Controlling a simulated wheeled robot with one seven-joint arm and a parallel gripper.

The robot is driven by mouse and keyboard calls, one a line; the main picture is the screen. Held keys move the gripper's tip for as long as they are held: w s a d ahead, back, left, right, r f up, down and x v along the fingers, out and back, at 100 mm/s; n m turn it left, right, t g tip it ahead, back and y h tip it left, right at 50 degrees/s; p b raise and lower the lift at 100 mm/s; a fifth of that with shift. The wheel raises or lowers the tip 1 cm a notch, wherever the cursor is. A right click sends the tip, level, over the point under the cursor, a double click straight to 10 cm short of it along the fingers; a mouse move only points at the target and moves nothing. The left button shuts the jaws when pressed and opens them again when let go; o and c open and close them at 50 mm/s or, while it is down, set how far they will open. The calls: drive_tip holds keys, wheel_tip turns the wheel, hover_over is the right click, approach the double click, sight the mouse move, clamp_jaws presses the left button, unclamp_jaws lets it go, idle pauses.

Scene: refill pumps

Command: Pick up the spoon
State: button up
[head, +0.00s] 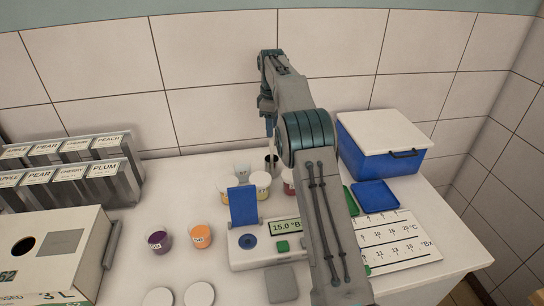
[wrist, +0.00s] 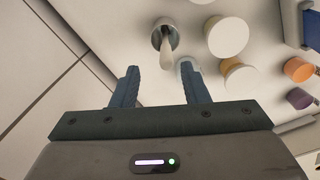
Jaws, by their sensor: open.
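The spoon (wrist: 170,42) shows in the wrist view as a pale handle rising from a small dark-mouthed metal cup (wrist: 155,40). Its lower end is hidden in the cup. In the head view the cup (head: 272,163) stands at the back of the counter, partly behind my arm; the spoon is hard to make out there. My gripper (wrist: 160,75) is open, with two blue fingers apart and nothing between them. In the wrist view the spoon lies just beyond the fingertips, between their lines. In the head view my gripper (head: 269,124) hangs above the cup, near the wall.
White-lidded jars (wrist: 227,37) stand close to the cup. A device with a blue flap (head: 243,205) and display is in front. A blue box with a white lid (head: 384,130) stands right. Purple (head: 159,241) and orange (head: 201,236) cups are left. The tiled wall is close behind.

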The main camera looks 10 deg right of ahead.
sight(271, 150)
drive_tip(key=shift+s+a+f+p, duration=0.15)
drive_tip(key=shift+f+p, duration=0.1)
drive_tip(key=shift+f, duration=1.6)
drive_tip(key=shift+s+f+p, duration=0.15)
drive_tip(key=shift+f+p, duration=0.05)
drive_tip(key=shift+f, duration=1.6)
clamp_jaws()
